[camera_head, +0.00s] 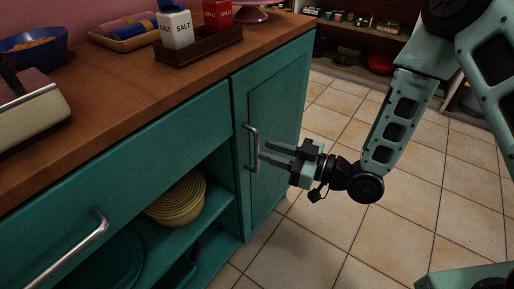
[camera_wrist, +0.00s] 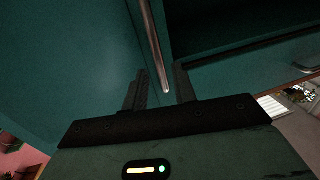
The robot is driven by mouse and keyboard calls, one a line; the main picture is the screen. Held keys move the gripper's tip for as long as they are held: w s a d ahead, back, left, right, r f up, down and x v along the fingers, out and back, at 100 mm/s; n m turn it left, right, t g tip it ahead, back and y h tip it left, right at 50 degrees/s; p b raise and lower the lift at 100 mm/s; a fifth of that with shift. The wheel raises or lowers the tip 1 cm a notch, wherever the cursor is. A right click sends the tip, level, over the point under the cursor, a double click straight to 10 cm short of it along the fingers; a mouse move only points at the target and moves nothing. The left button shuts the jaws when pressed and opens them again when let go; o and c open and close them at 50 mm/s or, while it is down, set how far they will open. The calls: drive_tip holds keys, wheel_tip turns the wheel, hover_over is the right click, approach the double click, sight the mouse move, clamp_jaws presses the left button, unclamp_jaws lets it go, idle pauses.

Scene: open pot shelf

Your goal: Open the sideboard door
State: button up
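The teal sideboard door (camera_head: 283,110) is at the right end of the sideboard and looks closed. Its upright metal handle (camera_head: 249,148) is near the door's left edge. My gripper (camera_head: 264,151) is level with the handle, its fingers pointing left at it. In the wrist view the two dark fingers (camera_wrist: 161,82) are apart. The handle (camera_wrist: 155,45) runs down between them, its lower end near the gap. I see no clear contact between the fingers and the handle.
The wooden top (camera_head: 135,95) carries a salt box (camera_head: 177,30), a red box (camera_head: 217,14) in a brown tray and a blue bowl (camera_head: 33,47). Yellow bowls (camera_head: 177,197) sit on the open shelf left of the door. The tiled floor (camera_head: 320,225) before the door is clear.

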sight(257, 147)
drive_tip(key=shift+x, duration=2.25)
clamp_jaws()
drive_tip(key=shift+s, duration=0.1)
